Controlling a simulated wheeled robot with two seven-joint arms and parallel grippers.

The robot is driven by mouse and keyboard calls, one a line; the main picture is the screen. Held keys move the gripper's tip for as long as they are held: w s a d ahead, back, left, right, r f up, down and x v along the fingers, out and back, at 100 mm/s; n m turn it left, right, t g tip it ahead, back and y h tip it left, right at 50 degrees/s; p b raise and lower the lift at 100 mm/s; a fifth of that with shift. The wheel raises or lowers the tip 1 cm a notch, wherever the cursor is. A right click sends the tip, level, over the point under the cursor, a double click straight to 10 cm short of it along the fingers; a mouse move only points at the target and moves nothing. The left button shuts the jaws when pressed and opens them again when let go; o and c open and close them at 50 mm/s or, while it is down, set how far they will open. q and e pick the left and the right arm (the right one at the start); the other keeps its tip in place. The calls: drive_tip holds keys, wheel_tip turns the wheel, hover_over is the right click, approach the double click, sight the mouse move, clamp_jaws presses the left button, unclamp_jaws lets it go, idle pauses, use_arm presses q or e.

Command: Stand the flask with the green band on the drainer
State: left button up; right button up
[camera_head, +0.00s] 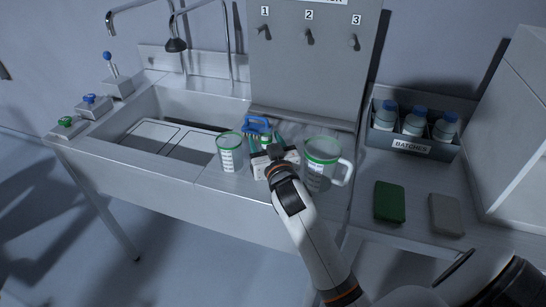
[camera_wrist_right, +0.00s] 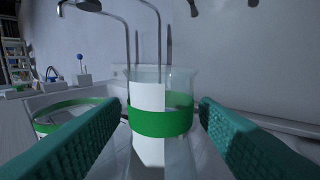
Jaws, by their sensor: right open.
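The clear flask with the green band (camera_wrist_right: 160,122) stands upright between the fingers of my right gripper (camera_wrist_right: 163,128) in the wrist view. It has a white label. Small gaps show between it and both fingers. In the head view the flask (camera_head: 266,143) is partly hidden by my right gripper (camera_head: 264,144), which is open around it on the counter. Flat light panels (camera_head: 190,146) lie over the sink at the left; I cannot tell whether they are the drainer. My left gripper is not in view.
A green-rimmed beaker (camera_head: 229,155) stands close left of my gripper, and a green-rimmed jug (camera_head: 320,172) close right. A blue object (camera_head: 258,124) lies just behind. A batches crate (camera_head: 412,147) with blue-capped bottles, a green block (camera_head: 389,201) and a grey block (camera_head: 446,214) are farther right.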

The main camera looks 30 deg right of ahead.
drive_tip(key=b+v, duration=0.1)
drive_tip(key=v, duration=0.9)
